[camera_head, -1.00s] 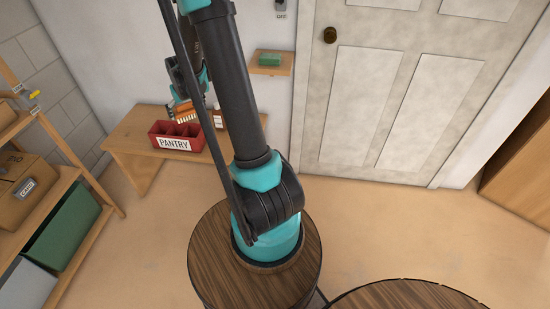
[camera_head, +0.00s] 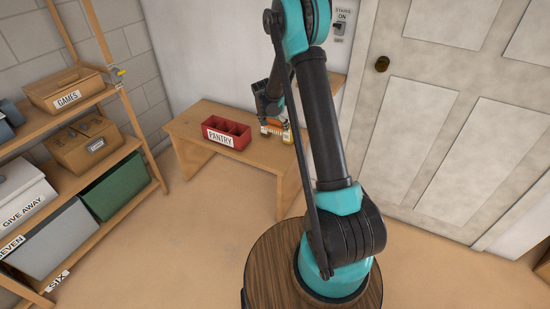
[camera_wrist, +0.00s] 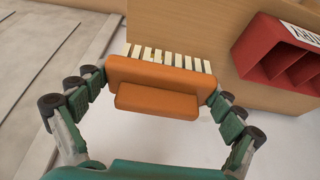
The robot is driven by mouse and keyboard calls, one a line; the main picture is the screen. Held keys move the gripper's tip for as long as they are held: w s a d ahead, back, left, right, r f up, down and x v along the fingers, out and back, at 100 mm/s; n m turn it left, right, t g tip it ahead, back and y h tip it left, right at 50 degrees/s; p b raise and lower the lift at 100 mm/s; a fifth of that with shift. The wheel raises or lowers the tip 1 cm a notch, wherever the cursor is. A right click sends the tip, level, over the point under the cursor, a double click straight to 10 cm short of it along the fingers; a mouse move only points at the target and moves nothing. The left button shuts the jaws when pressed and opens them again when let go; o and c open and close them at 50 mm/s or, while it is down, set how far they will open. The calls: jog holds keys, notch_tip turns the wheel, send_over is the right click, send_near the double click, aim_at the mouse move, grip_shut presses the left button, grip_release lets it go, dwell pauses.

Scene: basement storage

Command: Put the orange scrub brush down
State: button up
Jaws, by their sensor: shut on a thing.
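The orange scrub brush (camera_wrist: 158,88) is between the two fingers of my gripper (camera_wrist: 155,100) in the wrist view, with its pale bristles pointing away from the camera. The fingers press on its two ends. In the head view the brush (camera_head: 274,130) shows small below my gripper (camera_head: 270,118), right of the red PANTRY box and over the right part of the wooden bench (camera_head: 190,127). In the wrist view the bristles overlap the bench top (camera_wrist: 190,30); whether they touch it I cannot tell.
The red PANTRY box (camera_head: 226,125) with compartments stands on the bench, left of the brush. A small brown and white item (camera_head: 288,137) is close to the brush's right. Shelves with labelled boxes (camera_head: 85,145) stand left. A pale door (camera_head: 440,110) is at right.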

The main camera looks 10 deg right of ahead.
aim_at(275, 158)
notch_tip(275, 158, down, 18)
jog(key=shift+a+r, duration=0.1)
jog(key=shift+a, duration=0.05)
dwell(0.4)
jog(key=o, duration=0.9)
jog(key=shift+f, duration=0.2)
jog(key=shift+c, duration=0.2)
jog(key=shift+o, duration=0.6)
